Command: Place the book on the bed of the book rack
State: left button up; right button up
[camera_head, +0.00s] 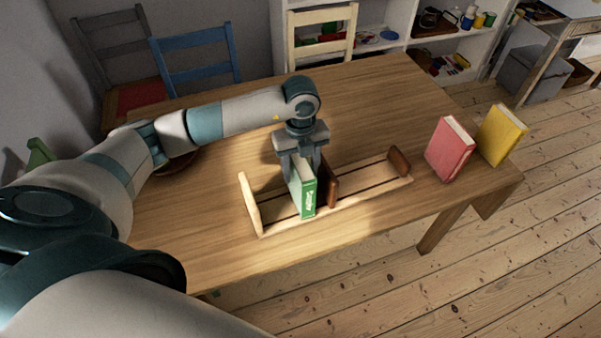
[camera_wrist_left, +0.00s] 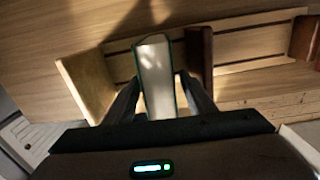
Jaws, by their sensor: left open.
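The green book (camera_head: 307,200) stands upright in the wooden book rack (camera_head: 250,204), between its light left end panel and a dark brown divider (camera_head: 330,186). My left gripper (camera_head: 302,172) points down over the book, with its fingers on either side of it. In the left wrist view the book (camera_wrist_left: 157,78) shows its pale page edge between the two open fingers (camera_wrist_left: 158,88). The book's lower end appears to be on the rack bed, though contact is hard to see. My right gripper is not in view.
A red book (camera_head: 451,150) and a yellow book (camera_head: 502,135) stand on the table's right end. The rack's section right of the divider is empty up to a brown end panel (camera_head: 399,162). Chairs and a shelf stand behind the table (camera_head: 390,90).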

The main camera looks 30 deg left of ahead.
pick_arm(q)
notch_tip(320, 180, up, 9)
jog(key=b, duration=0.3)
jog(key=shift+r, duration=0.8)
